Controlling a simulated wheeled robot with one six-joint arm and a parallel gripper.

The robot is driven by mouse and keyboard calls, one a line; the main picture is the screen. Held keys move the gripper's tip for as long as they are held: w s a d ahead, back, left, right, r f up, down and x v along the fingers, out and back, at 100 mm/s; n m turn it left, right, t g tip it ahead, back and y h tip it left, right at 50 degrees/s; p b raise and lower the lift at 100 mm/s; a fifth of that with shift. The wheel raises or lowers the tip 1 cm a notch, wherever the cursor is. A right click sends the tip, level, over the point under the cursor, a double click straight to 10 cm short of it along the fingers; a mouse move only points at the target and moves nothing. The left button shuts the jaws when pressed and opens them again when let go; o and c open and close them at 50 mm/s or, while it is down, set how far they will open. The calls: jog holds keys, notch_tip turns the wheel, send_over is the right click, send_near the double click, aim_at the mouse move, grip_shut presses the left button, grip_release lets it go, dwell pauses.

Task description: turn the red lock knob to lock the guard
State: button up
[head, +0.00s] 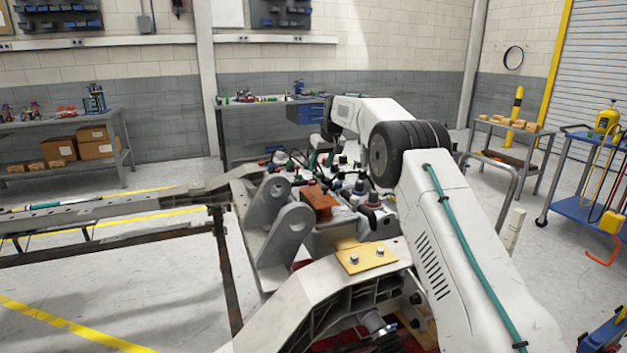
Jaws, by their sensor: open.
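The chassis fixture (345,220) stands in the middle of the head view, crowded with small dark, red and green parts. I cannot pick out the red lock knob or the guard for certain among them. A red-brown block (319,200) sits on the fixture's near side. My arm reaches from the lower right over the fixture. My gripper (330,138) is small and dark at the arm's far end, above the back of the fixture. It is open, and I see nothing held in it. Its fingertips are hard to make out, and my arm hides part of the fixture's right side.
Two grey lugs with holes (285,228) rise at the fixture's left. A yellow plate with bolts (366,257) lies on the near frame member. A long frame rail (110,208) runs left. A workbench (265,103) stands behind, and a blue cart (575,205) stands right.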

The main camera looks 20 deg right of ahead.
aim_at(312, 181)
jog(key=w+f+n, duration=0.1)
jog(key=f, duration=0.1)
jog(key=a+f+n, duration=0.1)
jog(key=f, duration=0.1)
jog(key=w+a+f, duration=0.1)
jog(key=f, duration=0.2)
jog(key=shift+w+n, duration=0.3)
jog(key=shift+n, duration=0.1)
jog(key=c, duration=1)
